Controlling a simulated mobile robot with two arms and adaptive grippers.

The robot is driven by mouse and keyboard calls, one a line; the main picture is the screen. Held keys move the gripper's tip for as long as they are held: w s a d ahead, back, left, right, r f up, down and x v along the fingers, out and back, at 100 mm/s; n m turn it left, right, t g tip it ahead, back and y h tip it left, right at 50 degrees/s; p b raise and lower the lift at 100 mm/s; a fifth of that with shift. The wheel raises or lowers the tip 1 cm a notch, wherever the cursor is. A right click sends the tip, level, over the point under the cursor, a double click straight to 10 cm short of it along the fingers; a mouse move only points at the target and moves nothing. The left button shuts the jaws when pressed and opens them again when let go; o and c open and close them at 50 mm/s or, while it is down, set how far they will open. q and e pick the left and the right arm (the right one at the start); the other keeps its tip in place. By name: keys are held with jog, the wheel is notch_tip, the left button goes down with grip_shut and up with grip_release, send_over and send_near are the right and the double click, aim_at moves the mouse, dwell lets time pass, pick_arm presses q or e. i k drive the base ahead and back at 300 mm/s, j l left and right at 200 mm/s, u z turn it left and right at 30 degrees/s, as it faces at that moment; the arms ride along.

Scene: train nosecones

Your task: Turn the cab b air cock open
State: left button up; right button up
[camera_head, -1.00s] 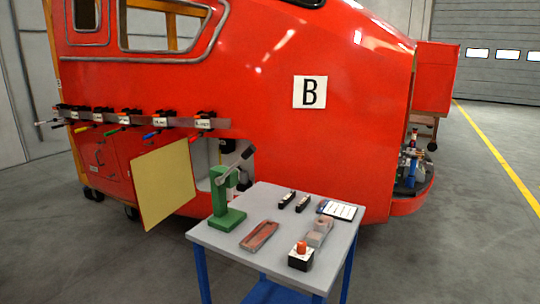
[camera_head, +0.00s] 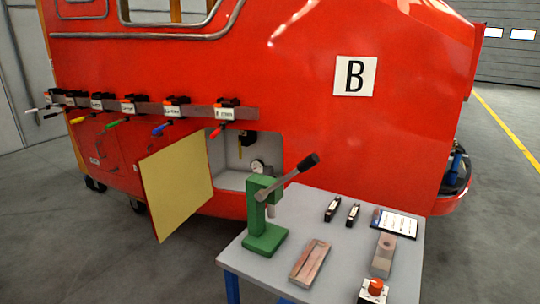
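The red cab nosecone (camera_head: 400,140) carries a white sign (camera_head: 355,76) with a black B. A rail (camera_head: 145,108) along its left side bears a row of labelled levers with coloured handles, among them yellow, green, blue and red. Below the rail's right end is an open recess (camera_head: 230,180) with a yellowish hatch door (camera_head: 176,187) swung out. A dark fitting with a yellow stem (camera_head: 240,150) and a round gauge (camera_head: 260,168) show there. The labels are too small to read, so I cannot tell which part is the air cock. Neither gripper is in view.
A grey table (camera_head: 325,270) stands in front of the nosecone. It bears a green lever press (camera_head: 264,220), a wooden tray (camera_head: 310,261), two small black items, a clipboard (camera_head: 396,222) and a red-button box (camera_head: 373,291). Open floor lies at the lower left.

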aim_at(242, 141)
jog(key=i+j+z, duration=0.1)
jog(key=i+j, duration=0.45)
jog(key=i+j+z, duration=0.1)
jog(key=i+j, duration=0.9)
jog(key=j, duration=0.2)
jog(key=i+j+z, duration=0.15)
jog(key=i+j, duration=0.35)
jog(key=j, duration=0.1)
